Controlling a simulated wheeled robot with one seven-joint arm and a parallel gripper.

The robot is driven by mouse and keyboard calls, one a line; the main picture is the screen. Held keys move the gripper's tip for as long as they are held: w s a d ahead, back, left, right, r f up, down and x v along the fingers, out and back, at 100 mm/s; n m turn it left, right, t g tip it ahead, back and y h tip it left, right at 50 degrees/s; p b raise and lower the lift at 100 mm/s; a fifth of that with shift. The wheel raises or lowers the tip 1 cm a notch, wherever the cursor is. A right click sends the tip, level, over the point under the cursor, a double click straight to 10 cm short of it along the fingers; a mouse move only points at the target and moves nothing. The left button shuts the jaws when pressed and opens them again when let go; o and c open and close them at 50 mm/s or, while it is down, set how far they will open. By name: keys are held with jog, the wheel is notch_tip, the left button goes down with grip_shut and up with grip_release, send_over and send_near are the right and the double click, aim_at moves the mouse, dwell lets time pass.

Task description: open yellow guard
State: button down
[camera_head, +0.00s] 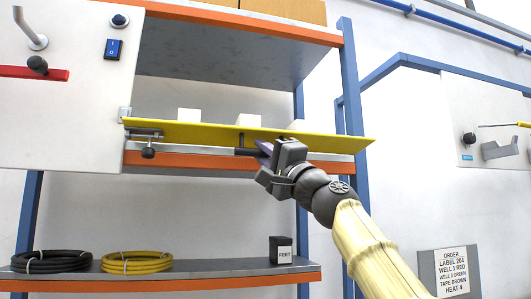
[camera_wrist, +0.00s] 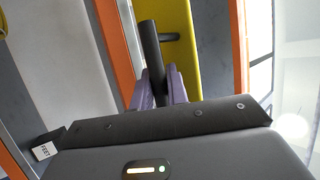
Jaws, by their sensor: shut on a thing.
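The yellow guard (camera_head: 205,133) is a long flat panel. It is joined at its left end to a small hinge on the white panel (camera_head: 62,90) and reaches right across the front of the shelf rack. A dark bar handle (camera_head: 246,152) is fixed to it; in the wrist view the handle (camera_wrist: 151,50) stands off the yellow guard (camera_wrist: 181,65) on a short post. My gripper (camera_head: 266,151) is shut on the handle's end; in the wrist view its purple fingertips (camera_wrist: 159,88) lie on both sides of the handle.
The shelf rack with orange beams (camera_head: 225,18) and blue posts (camera_head: 352,80) stands behind. White blocks (camera_head: 248,121) show above the guard. The lower shelf holds a black coil (camera_head: 52,262), a yellow coil (camera_head: 137,262) and a FEET box (camera_head: 281,250). An order sign (camera_head: 449,272) stands at right.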

jog(key=shift+w+a+f+b, duration=0.1)
jog(key=shift+w+f+b, duration=0.1)
jog(key=shift+f, duration=0.2)
jog(key=shift+w+f+b, duration=0.1)
jog(key=shift+f+b, duration=0.1)
jog(key=shift+f, duration=0.15)
jog(key=c, duration=1.4)
grip_release()
jog(key=shift+w, duration=0.1)
jog(key=shift+o, duration=0.2)
jog(key=b+v, duration=1.5)
jog(key=v, duration=0.2)
jog(key=shift+f, duration=0.2)
